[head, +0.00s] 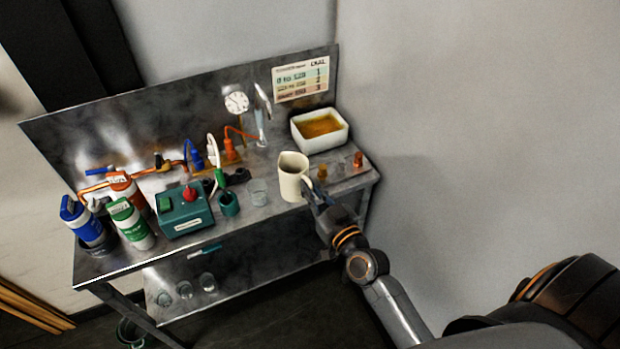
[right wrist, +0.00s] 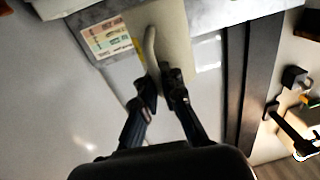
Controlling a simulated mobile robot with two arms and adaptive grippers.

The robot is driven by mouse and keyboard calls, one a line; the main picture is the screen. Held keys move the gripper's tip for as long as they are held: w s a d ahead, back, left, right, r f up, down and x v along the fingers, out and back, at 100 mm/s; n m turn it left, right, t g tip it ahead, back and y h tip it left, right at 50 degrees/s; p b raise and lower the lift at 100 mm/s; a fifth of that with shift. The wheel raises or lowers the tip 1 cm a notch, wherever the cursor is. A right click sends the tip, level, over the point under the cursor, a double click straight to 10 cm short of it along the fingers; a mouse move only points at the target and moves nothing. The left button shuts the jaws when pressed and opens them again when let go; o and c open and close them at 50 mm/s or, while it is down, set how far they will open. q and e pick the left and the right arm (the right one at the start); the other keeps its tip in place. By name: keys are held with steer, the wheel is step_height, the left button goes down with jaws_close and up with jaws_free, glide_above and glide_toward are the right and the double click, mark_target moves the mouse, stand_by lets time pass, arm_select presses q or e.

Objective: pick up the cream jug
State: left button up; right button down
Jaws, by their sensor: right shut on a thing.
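The cream jug (head: 292,176) stands upright at the front right part of the metal bench, its handle toward my right gripper. My right gripper (head: 314,193) is at the handle side of the jug. In the right wrist view the two dark fingers (right wrist: 160,92) are closed on the jug's curved handle (right wrist: 150,48), and the pale jug body (right wrist: 173,40) is just beyond. Whether the jug's base touches the bench cannot be told. My left gripper is not in view.
The metal bench (head: 277,218) holds a teal box (head: 185,222), a white tray with amber content (head: 308,143), a glass (head: 258,192) and blue (head: 85,225) and green (head: 131,226) bottles. Small orange-topped items (head: 357,159) stand right of the jug. A wall is at the right.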

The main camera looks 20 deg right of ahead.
steer(key=shift+s+a+r+p, duration=0.25)
steer(key=shift+s+r+p, duration=0.1)
steer(key=shift+s, duration=0.25)
stand_by(1.6)
